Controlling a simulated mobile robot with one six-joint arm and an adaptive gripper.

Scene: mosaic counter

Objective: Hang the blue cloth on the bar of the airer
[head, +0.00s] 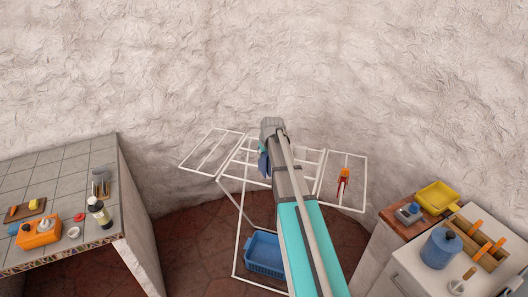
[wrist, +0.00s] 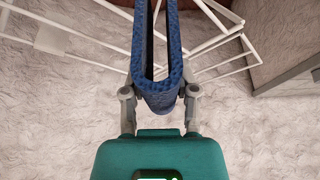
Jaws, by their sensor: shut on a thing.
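The blue cloth (wrist: 160,100) is folded into a narrow U with two long sides and a gap between them in the wrist view. My gripper (wrist: 160,78) is shut on it, one finger at each side. In the head view a small part of the cloth (head: 263,164) shows beside my gripper (head: 265,148), over the middle of the white airer (head: 226,176). White airer bars (wrist: 90,59) run on both sides of the cloth in the wrist view. My arm hides much of the airer's middle, and I cannot tell whether the cloth touches a bar.
A red-orange item (head: 343,181) is on the airer's right wing. A blue basket (head: 264,250) stands on the floor beneath. A tiled counter (head: 75,158) with bottles and food is at left. A white cabinet (head: 400,283) with a blue canister (head: 441,249) is at right.

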